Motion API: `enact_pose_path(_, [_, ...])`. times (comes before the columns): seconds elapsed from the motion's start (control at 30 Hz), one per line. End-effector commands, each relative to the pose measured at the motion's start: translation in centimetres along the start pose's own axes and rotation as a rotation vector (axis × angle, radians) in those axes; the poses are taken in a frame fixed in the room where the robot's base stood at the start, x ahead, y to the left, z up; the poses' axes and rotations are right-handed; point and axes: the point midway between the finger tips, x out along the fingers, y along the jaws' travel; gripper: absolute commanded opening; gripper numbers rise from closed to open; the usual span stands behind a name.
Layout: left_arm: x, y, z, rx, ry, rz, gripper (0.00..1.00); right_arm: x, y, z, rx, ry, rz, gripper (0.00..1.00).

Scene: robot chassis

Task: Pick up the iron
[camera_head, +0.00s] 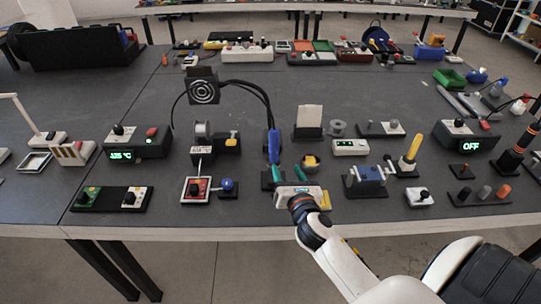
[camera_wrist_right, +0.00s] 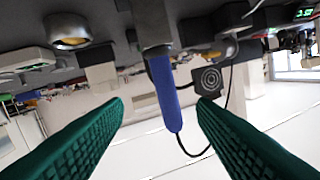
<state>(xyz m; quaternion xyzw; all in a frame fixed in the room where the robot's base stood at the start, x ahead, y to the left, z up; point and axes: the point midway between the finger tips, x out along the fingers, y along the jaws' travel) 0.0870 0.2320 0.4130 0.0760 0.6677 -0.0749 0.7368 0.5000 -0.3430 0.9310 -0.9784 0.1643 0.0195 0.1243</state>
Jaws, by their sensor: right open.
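The iron (camera_head: 273,146) has a blue handle and stands in its holder near the front middle of the table, with a dark cable at its end. In the wrist view, which looks upside down, the blue handle (camera_wrist_right: 166,95) appears in the gap between my green fingers. My right gripper (camera_head: 288,174) is open and just in front of the iron. The fingers are on either side of the handle in the picture, with no contact visible. I cannot tell exactly how far beyond the fingertips the handle is. My left gripper is not in view.
A black fan unit (camera_head: 203,86) with cables stands behind left. A blue device (camera_head: 368,179) stands farther right.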

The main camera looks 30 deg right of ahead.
Motion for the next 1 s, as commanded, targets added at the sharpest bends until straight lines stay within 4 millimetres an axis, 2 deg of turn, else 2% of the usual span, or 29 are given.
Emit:
enact_pose_path(0.1, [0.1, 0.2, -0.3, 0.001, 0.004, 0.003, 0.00, 0.7, -0.4, -1.3, -0.175, 0.056, -0.034, 0.52])
enact_pose_path(0.23, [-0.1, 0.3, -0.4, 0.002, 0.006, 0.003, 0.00, 1.6, -0.7, -1.9, -0.245, 0.079, -0.044, 0.52])
enact_pose_path(0.5, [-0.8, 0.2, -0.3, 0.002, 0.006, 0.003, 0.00, 6.2, -1.0, -2.3, -0.243, 0.078, -0.044, 0.52])
enact_pose_path(0.77, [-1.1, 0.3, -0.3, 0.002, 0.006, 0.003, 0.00, 8.2, -1.1, -2.5, -0.242, 0.077, -0.044, 0.52])
enact_pose_path(1.0, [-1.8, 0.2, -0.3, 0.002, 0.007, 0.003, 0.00, 11.6, -1.3, -3.0, -0.240, 0.076, -0.043, 0.52])
